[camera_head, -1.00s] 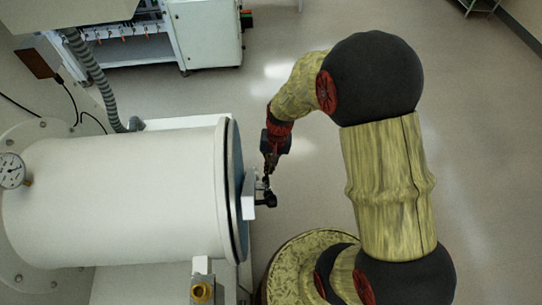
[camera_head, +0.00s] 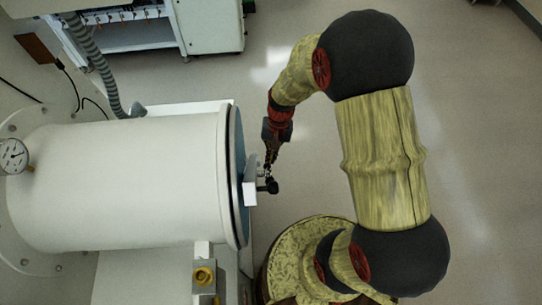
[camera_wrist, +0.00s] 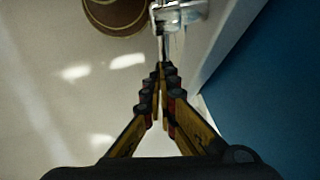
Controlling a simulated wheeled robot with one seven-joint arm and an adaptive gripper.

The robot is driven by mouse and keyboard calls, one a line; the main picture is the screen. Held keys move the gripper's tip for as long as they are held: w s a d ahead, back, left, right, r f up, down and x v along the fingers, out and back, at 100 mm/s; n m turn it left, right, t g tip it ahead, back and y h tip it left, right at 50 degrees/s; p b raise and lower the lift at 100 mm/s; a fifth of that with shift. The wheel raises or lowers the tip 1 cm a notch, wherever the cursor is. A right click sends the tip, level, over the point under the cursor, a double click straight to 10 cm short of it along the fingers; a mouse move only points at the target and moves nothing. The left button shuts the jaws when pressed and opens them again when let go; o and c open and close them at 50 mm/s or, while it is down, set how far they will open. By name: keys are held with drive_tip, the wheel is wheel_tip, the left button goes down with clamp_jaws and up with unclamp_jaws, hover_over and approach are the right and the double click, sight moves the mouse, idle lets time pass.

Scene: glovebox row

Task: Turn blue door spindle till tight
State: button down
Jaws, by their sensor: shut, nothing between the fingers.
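The blue door (camera_head: 238,170) closes the right end of the white cylindrical chamber and is seen nearly edge-on; its blue face (camera_wrist: 275,95) fills the right of the wrist view. The spindle's dark knob (camera_head: 270,186) sticks out to the right of a pale bracket (camera_head: 250,187) across the door. In the wrist view metal spindle hardware (camera_wrist: 180,14) shows at the top, beyond the fingertips. My gripper (camera_head: 269,168) points down the picture at the spindle, just above the knob. In the wrist view its fingers (camera_wrist: 162,70) meet at the tips and hold nothing. Whether they touch the hardware is unclear.
The white chamber (camera_head: 115,185) lies at left with a pressure gauge (camera_head: 13,156) and a brass-coloured fitting (camera_head: 204,277) near its front. A ribbed hose (camera_head: 95,65) runs behind it. A white cabinet (camera_head: 210,25) stands at the back. The floor (camera_head: 480,150) at right is clear.

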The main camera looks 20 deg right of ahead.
drive_tip(key=shift+f+g, duration=0.25)
drive_tip(key=shift+g, duration=0.05)
drive_tip(key=shift+s+a+f+g+y, duration=0.1)
drive_tip(key=shift+s+f+g+y, duration=0.15)
drive_tip(key=shift+f+g, duration=0.3)
drive_tip(key=shift+s+f+g+y, duration=0.2)
drive_tip(key=shift+f+g+y, duration=0.1)
drive_tip(key=shift+g, duration=0.45)
drive_tip(key=shift+s+a+f+m+g+y+b, duration=0.2)
drive_tip(key=shift+s+f+g+y+b, duration=0.25)
drive_tip(key=shift+s+g, duration=0.5)
drive_tip(key=shift+s+a+f+m+g+y+b, duration=0.15)
drive_tip(key=shift+s+a+f+g+y, duration=0.4)
drive_tip(key=shift+g, duration=0.65)
drive_tip(key=shift+s+a+f+m+g+y+b, duration=0.1)
drive_tip(key=shift+s+f+g+y+b, duration=0.25)
drive_tip(key=shift+s+g, duration=0.65)
drive_tip(key=shift+f, duration=0.1)
drive_tip(key=v, duration=1.2)
drive_tip(key=shift+a, duration=0.1)
